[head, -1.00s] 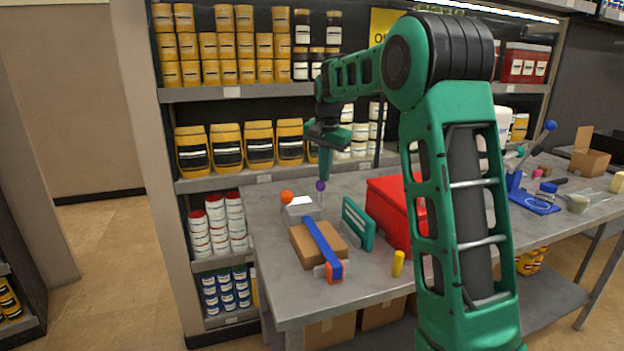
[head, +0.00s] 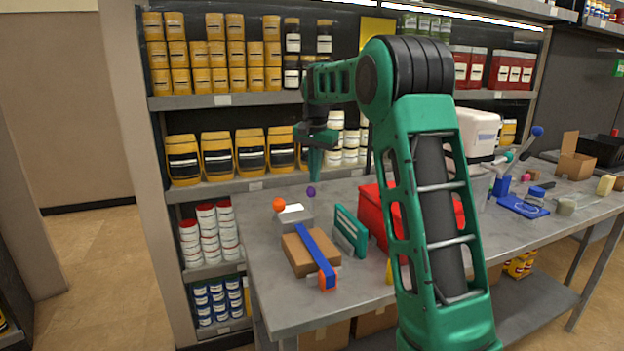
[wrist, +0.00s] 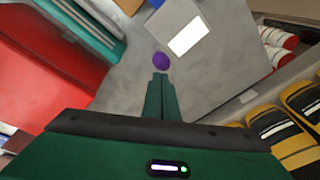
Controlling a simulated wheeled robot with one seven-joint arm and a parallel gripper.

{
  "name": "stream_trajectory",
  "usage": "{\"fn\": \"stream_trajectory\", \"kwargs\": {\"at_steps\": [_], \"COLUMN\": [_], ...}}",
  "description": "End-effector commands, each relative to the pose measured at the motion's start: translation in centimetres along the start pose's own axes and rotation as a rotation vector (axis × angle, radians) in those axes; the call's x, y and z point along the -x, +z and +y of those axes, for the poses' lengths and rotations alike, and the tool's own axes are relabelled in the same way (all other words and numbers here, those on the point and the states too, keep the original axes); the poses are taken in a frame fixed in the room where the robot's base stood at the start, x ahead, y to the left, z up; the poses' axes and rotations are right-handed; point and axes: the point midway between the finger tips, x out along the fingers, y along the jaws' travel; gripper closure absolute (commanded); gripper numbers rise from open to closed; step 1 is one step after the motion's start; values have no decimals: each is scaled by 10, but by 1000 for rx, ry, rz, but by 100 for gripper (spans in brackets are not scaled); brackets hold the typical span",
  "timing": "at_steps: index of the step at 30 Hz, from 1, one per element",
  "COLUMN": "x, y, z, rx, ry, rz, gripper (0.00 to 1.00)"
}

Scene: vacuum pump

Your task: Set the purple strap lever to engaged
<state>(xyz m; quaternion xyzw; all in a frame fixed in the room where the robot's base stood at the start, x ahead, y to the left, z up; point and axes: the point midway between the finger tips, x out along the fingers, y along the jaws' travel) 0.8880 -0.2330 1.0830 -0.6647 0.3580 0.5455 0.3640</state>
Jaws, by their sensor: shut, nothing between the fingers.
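The purple lever knob (head: 311,191) stands at the back of the grey unit with a white top panel (head: 291,210), near the table's back left. The purple knob also shows in the wrist view (wrist: 161,62), just beyond my fingertips. My gripper (head: 314,179) points down just above the purple knob. Its fingers are together and empty in the wrist view (wrist: 160,76); I cannot tell whether they touch the knob. An orange knob (head: 279,204) sits at the unit's left. A blue strap (head: 316,250) with an orange end lies over a cardboard box (head: 299,262) in front of the unit.
A green rack (head: 350,231) and a red box (head: 374,205) stand to the right, the red one partly behind my arm. Shelves with yellow tubs (head: 217,156) rise behind the table. The table's front left (head: 272,300) is bare.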

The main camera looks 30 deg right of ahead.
Motion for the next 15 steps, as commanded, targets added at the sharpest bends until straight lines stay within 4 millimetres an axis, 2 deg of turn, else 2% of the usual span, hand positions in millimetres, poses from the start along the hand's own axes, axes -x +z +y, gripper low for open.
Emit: {"fn": "stream_trajectory", "kwargs": {"at_steps": [15], "x": [8], "y": [-2], "z": [3], "rx": [1], "ry": [-1], "rz": [1], "gripper": [100]}}
